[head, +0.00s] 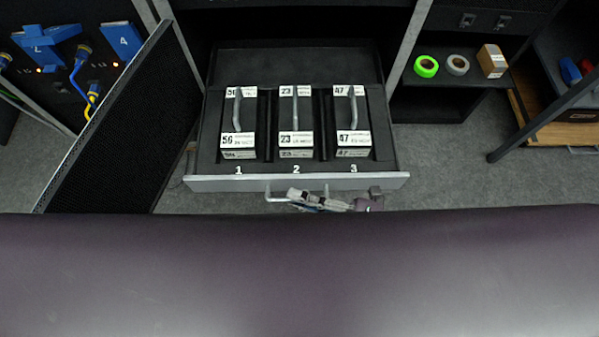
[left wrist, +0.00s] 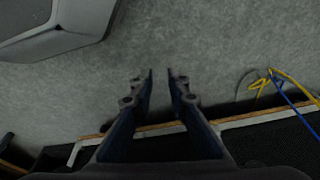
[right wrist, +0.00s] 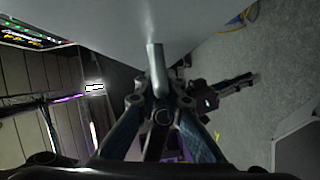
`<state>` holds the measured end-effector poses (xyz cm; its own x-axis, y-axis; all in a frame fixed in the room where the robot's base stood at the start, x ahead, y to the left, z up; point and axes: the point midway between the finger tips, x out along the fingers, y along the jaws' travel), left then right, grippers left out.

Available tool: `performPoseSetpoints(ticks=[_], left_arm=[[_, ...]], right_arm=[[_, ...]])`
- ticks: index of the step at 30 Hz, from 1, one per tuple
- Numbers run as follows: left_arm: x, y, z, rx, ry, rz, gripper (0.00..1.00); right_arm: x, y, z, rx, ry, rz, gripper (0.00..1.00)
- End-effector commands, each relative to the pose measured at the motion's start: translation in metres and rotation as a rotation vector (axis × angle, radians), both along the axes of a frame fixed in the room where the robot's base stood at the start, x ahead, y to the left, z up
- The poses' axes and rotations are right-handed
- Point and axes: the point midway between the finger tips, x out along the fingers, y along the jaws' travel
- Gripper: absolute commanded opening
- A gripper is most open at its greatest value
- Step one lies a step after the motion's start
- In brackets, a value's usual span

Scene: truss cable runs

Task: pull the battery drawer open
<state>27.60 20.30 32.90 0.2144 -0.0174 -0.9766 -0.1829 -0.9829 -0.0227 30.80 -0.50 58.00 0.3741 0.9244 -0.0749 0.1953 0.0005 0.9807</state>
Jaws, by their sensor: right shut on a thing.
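The battery drawer (head: 200,160) is pulled out of its cabinet in the head view. Three batteries stand in it, each with a grey grip on top: 56 (head: 238,145) in slot 1, 23 (head: 296,145) in slot 2, 47 (head: 354,145) in slot 3. My right gripper (head: 312,199) is at the drawer's front bar handle (head: 275,197). In the right wrist view my right gripper (right wrist: 160,98) is shut on the handle (right wrist: 155,60). My left gripper (left wrist: 161,75) is open and empty above the grey floor; it is outside the head view.
A dark mesh door (head: 125,125) stands swung open left of the drawer. A shelf at right holds green tape (head: 426,66), pale tape (head: 457,64) and a cardboard box (head: 492,60). Blue and yellow cables (left wrist: 275,85) lie on the floor. Floor right of the drawer (head: 450,165) is clear.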

Motion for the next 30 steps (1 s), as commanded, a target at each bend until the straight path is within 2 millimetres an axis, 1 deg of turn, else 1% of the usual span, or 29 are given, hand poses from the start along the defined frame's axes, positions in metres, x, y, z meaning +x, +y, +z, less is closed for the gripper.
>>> performPoseSetpoints(ticks=[3, 6, 18, 19, 23, 30], left_arm=[[-0.003, 0.000, -0.006, 0.000, 0.005, -0.001, 0.15], [-0.004, 0.000, -0.009, 0.000, 0.005, -0.001, 0.15], [-0.005, 0.001, -0.010, 0.000, 0.005, -0.001, 0.15], [-0.005, 0.001, -0.010, 0.000, 0.005, -0.001, 0.15], [-0.005, 0.001, -0.010, 0.001, 0.005, -0.001, 0.15], [-0.005, 0.000, -0.010, 0.000, 0.006, -0.001, 0.15]], right_arm=[[-0.009, -0.001, 0.000, -0.002, 0.001, -0.002, 0.00], [-0.013, -0.001, 0.000, -0.001, 0.000, -0.002, 0.00], [-0.014, -0.001, -0.001, -0.002, -0.001, -0.003, 0.00], [-0.014, -0.001, -0.001, -0.002, -0.001, -0.003, 0.11], [-0.014, -0.001, -0.001, -0.002, -0.001, -0.002, 0.26], [-0.014, 0.000, 0.000, -0.001, -0.001, -0.002, 0.26]])
